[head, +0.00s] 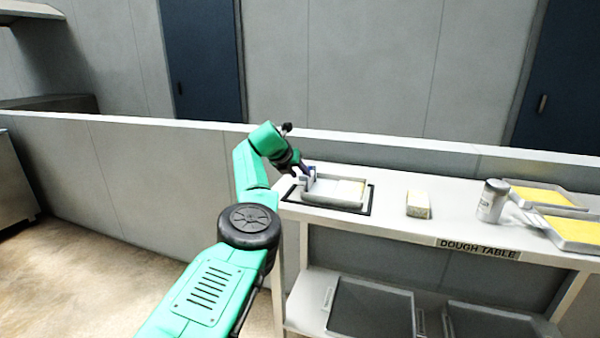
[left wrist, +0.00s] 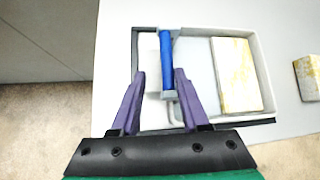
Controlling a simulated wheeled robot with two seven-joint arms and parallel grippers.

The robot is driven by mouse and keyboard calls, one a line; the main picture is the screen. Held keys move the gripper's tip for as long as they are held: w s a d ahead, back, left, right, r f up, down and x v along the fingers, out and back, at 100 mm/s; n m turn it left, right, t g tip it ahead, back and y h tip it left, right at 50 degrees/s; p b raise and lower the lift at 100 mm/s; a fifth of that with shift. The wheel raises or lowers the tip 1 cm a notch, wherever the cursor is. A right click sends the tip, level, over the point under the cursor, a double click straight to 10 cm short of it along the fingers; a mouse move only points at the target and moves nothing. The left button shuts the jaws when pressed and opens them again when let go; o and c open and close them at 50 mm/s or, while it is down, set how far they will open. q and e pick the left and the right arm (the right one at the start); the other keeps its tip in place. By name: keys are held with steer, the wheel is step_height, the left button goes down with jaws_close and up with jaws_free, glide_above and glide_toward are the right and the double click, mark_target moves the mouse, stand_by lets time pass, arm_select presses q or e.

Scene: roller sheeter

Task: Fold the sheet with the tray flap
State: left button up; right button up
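The grey tray (head: 335,203) sits on a dark-framed mat at the left end of the dough table. In the left wrist view its right wall (left wrist: 263,72) shows. A pale yellowish sheet (left wrist: 235,75) lies in its right part. A flap with a blue bar handle (left wrist: 167,62) stands at the tray's left side; the handle also shows in the head view (head: 313,173). My left gripper (head: 302,170) is at the tray's left side. In the left wrist view its purple fingers (left wrist: 160,76) are apart, with the handle in line between and beyond the tips. My right gripper is out of view.
On the dough table (head: 395,205), a yellowish block (head: 418,205), a metal canister (head: 492,201) and trays with yellow contents (head: 575,232) stand to the right. A low wall (head: 400,153) runs behind. Dark trays (head: 370,308) lie on the lower shelf.

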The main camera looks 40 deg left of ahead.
arm_select(q)
steer(key=shift+s+f, duration=0.1)
steer(key=shift+f, duration=0.25)
steer(key=shift+b, duration=0.3)
steer(key=shift+s+r+b, duration=0.35)
steer(key=shift+s+b, duration=0.1)
steer(key=shift+b, duration=0.25)
steer(key=b+v, duration=0.3)
steer(key=v, duration=1.1)
steer(key=shift+w, duration=0.25)
steer(key=shift+r, duration=0.1)
